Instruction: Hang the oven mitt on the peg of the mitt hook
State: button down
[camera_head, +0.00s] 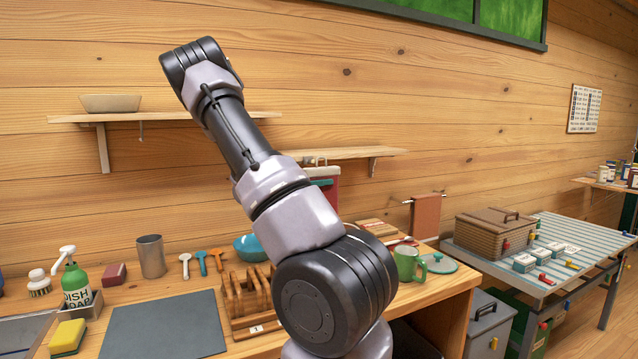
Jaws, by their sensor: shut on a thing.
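A red thing with a pale and teal band near its top (327,184) shows just right of my upper arm, below the right wall shelf. It may be the oven mitt, but my arm hides most of it. A small pale piece sits above it at the shelf's front edge; I cannot tell whether it belongs to the mitt hook. No peg can be made out. My gripper is not visible; my arm rises from the bottom, bends at the upper left, and hides what lies behind it.
The counter holds a dish soap bottle (76,282), a grey mat (163,326), a wooden rack (246,299), a teal bowl (250,248) and a green mug (409,263). A reddish towel (426,217) hangs on a wall rail. Wall shelves (75,118) (372,153) jut out behind my arm.

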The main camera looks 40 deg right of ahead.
jog(key=w+d+f, duration=0.1)
jog(key=w+d, duration=0.1)
jog(key=w, duration=0.6)
jog(key=shift+w+f, duration=0.25)
jog(key=shift+w, duration=0.05)
dwell(0.6)
jog(key=shift+d, duration=0.1)
dwell(0.4)
jog(key=shift+c, duration=2.2)
grip_release()
